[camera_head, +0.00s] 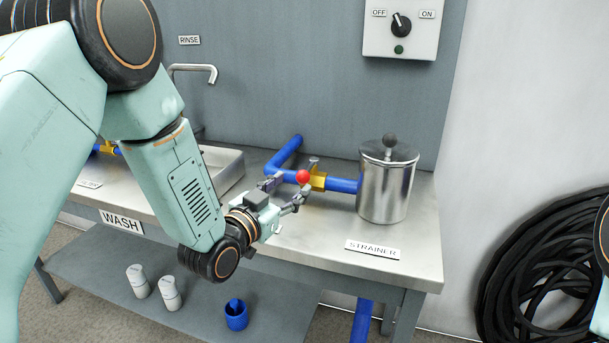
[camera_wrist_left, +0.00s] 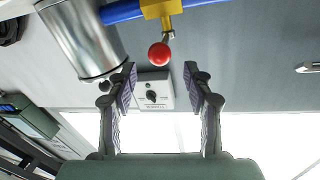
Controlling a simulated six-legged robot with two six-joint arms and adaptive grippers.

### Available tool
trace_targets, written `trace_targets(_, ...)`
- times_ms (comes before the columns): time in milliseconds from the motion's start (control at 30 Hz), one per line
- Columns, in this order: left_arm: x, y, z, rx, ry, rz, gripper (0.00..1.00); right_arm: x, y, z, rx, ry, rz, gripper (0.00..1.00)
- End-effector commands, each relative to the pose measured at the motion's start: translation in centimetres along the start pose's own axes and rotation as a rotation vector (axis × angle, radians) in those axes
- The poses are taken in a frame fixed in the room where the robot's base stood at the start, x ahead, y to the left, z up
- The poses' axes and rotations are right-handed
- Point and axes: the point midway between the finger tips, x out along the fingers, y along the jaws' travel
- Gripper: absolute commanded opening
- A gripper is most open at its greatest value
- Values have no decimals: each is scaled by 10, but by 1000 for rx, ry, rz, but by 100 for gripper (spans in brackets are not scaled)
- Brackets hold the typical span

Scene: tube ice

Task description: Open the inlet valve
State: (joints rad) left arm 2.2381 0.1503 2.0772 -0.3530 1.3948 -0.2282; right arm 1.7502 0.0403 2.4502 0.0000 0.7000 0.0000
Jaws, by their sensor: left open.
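The inlet valve is a yellow body (camera_head: 318,181) on a blue pipe, with a lever ending in a red ball knob (camera_head: 303,176). In the left wrist view the yellow body (camera_wrist_left: 160,8) is at the top edge and the red knob (camera_wrist_left: 160,54) hangs just below it. My left gripper (camera_head: 290,190) is open and empty, with its fingertips close to the knob. In the left wrist view the knob lies slightly beyond and between the two fingertips (camera_wrist_left: 160,75). I cannot tell whether any finger touches it. My right gripper is out of view.
A steel strainer pot (camera_head: 384,190) with a black-knobbed lid stands right of the valve; the blue pipe (camera_head: 343,185) runs to it. A sink (camera_head: 222,170) lies left. A switch box (camera_head: 401,28) is on the wall. Bottles (camera_head: 139,281) and a blue cup (camera_head: 236,318) are on the lower shelf.

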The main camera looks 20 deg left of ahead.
Motion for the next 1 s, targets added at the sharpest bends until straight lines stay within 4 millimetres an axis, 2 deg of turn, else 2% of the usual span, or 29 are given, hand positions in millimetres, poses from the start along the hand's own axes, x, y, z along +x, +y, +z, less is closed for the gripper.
trace_targets(200,35,2,2,2,1,2,51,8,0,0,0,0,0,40)
trace_targets(400,57,1,1,0,0,1,51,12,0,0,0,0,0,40)
trace_targets(767,65,0,1,-2,-2,1,51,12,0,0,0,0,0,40)
trace_targets(1000,65,0,1,-2,-2,1,32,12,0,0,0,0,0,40)
